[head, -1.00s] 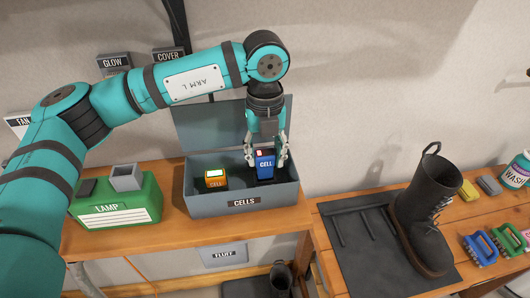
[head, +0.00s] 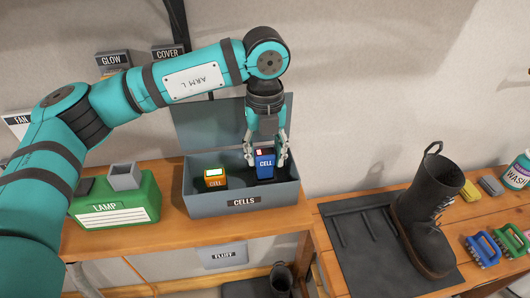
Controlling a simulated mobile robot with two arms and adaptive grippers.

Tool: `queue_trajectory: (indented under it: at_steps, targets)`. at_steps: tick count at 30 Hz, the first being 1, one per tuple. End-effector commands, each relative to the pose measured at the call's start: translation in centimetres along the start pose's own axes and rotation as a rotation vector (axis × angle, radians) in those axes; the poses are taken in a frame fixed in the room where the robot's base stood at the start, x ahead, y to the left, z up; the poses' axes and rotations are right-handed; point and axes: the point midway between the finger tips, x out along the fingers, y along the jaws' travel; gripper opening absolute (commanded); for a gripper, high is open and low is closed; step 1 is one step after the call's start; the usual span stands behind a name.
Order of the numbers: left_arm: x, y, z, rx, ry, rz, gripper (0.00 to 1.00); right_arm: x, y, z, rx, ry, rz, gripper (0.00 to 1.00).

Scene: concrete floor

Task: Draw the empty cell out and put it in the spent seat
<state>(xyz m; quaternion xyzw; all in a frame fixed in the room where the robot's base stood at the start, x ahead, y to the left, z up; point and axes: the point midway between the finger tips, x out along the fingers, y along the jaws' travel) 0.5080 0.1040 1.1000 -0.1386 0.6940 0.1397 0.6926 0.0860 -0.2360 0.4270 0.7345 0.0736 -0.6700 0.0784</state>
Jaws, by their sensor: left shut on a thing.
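A blue cell (head: 265,164) marked CELL, with a small red patch on top, stands upright in the grey box (head: 242,202) labelled CELLS, on its right side. My left gripper (head: 266,158) comes down from above and is shut on the blue cell, one finger on each side. An orange cell (head: 215,179) with a pale, green-edged top sits in the same box to the left. The green lamp (head: 117,210) with a grey open socket (head: 125,177) stands left of the box. No seat marked as spent can be made out. My right gripper is not in view.
The box's raised lid (head: 220,125) stands behind it. On the right bench are a dark mat (head: 375,262), a black boot (head: 425,220), brushes (head: 482,248) and a wash bottle (head: 518,172). A box labelled FLUFF (head: 222,256) is below. My left arm passes above the lamp.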

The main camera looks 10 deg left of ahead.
Motion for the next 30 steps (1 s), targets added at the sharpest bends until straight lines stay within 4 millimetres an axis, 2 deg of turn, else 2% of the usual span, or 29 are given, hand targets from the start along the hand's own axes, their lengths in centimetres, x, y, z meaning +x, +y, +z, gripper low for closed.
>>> queue_trajectory:
  at_steps: [30]
  targets:
    - [-0.05,-0.03,0.01,0.0,-0.001,-0.001,0.0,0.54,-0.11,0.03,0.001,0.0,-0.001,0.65]
